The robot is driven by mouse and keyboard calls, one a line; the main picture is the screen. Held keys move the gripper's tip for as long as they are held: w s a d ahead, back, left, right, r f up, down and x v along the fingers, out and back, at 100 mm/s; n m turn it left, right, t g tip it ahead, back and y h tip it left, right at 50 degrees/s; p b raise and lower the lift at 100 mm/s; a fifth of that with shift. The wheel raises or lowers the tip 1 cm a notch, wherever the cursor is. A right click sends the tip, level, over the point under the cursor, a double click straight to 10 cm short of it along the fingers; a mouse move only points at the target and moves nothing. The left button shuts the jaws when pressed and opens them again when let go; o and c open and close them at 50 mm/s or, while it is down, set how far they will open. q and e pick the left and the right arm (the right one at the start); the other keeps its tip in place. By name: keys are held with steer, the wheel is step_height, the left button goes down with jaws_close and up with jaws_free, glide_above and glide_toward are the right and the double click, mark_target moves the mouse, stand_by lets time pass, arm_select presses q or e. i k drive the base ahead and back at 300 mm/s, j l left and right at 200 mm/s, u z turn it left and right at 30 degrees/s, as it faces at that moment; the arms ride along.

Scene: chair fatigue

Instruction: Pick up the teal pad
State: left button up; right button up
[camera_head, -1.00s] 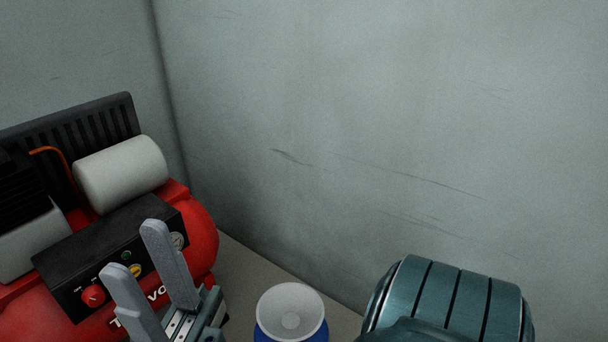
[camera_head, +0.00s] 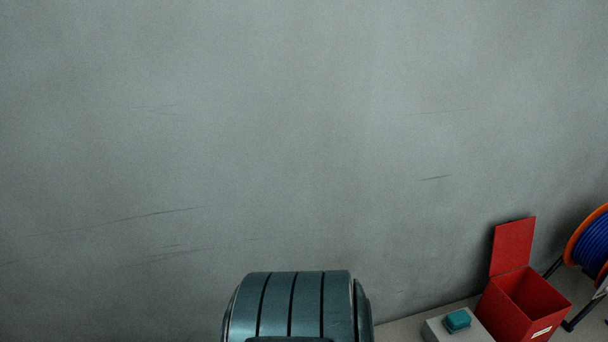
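A small teal pad (camera_head: 457,320) lies on top of a light grey block (camera_head: 434,330) at the lower right of the head view. It looks like a small rounded block. The front of the grey block is cut off by the bottom edge of the view. Neither of my grippers is in view, so their place relative to the pad does not show.
A red box (camera_head: 522,302) with its lid raised stands just right of the grey block. A reel of blue hose or cable (camera_head: 594,246) with orange rims stands at the far right edge. A grey wall (camera_head: 300,140) fills most of the view behind them.

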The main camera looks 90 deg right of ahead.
mark_target(456, 322)
steer(key=z, duration=4)
